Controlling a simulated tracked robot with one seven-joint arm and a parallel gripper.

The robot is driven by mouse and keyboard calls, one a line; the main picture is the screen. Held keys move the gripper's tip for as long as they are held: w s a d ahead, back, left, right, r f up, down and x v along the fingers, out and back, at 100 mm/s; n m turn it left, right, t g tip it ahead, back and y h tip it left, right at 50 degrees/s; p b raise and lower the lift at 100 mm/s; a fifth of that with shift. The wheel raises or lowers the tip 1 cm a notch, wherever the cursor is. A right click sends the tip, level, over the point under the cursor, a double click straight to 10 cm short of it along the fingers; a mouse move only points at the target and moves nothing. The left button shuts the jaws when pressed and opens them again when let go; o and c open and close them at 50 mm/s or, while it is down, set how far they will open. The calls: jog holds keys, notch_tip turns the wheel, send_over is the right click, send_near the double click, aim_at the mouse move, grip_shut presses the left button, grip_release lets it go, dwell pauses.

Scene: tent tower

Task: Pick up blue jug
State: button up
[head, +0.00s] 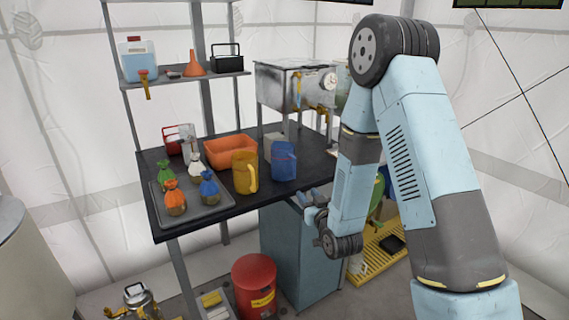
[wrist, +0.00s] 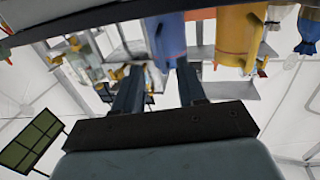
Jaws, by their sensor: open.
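The blue jug (head: 284,162) stands upright on the dark table (head: 262,193), near its front edge, just right of a yellow jug (head: 244,173). My gripper (head: 304,198) is in front of the table edge, below and a little right of the blue jug, apart from it in the head view. In the wrist view, which looks upside down, the blue jug (wrist: 166,40) shows at the top middle, beyond my gripper (wrist: 158,82). Its two fingers are spread with nothing between them. The yellow jug (wrist: 238,38) is beside the blue one there.
An orange bin (head: 231,151) and a pale box (head: 275,143) stand behind the jugs. A grey tray (head: 212,213) with several tied bags is at the left. A blue-grey cabinet (head: 300,250) is under the table, with a red can (head: 254,285) beside it.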

aim_at(295, 175)
jog(key=x, duration=0.8)
jog(key=shift+r+x, duration=0.2)
jog(key=shift+x, duration=1.15)
jog(key=shift+r+x, duration=0.25)
jog(key=shift+x, duration=1.1)
jog(key=shift+w+d, duration=0.1)
jog(key=shift+d, duration=0.1)
grip_shut()
